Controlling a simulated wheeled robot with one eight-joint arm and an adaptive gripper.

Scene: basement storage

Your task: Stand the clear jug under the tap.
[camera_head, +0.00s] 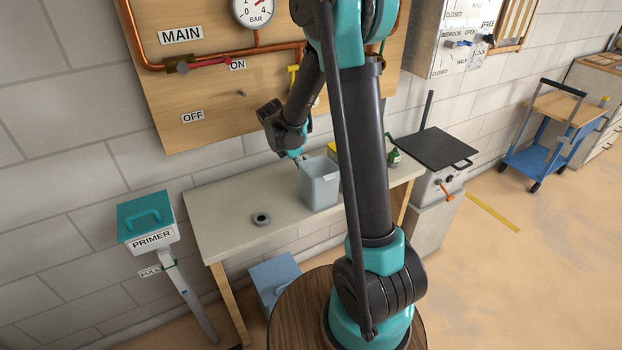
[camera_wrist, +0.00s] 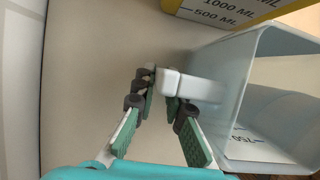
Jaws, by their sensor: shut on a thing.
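The clear jug (camera_head: 320,186), a pale bluish see-through square vessel, is upright at the bench's (camera_head: 225,208) front edge; I cannot tell whether its base touches the top. In the wrist view the jug (camera_wrist: 238,75) fills the right side, open mouth visible, with a 750 mark. My gripper (camera_head: 299,158) is on its left, and in the wrist view my gripper (camera_wrist: 167,90) is shut on its pale handle (camera_wrist: 200,88). A yellow T-shaped handle (camera_head: 293,76) shows on the board, partly behind my arm; I cannot make out a tap spout.
A yellow measure (camera_wrist: 215,12) marked 1000 ML and 500 ML stands close beyond the jug. A blue box (camera_head: 279,280) is below; a primer pump (camera_head: 147,222) is left. Copper pipes (camera_head: 205,58) cross the board.

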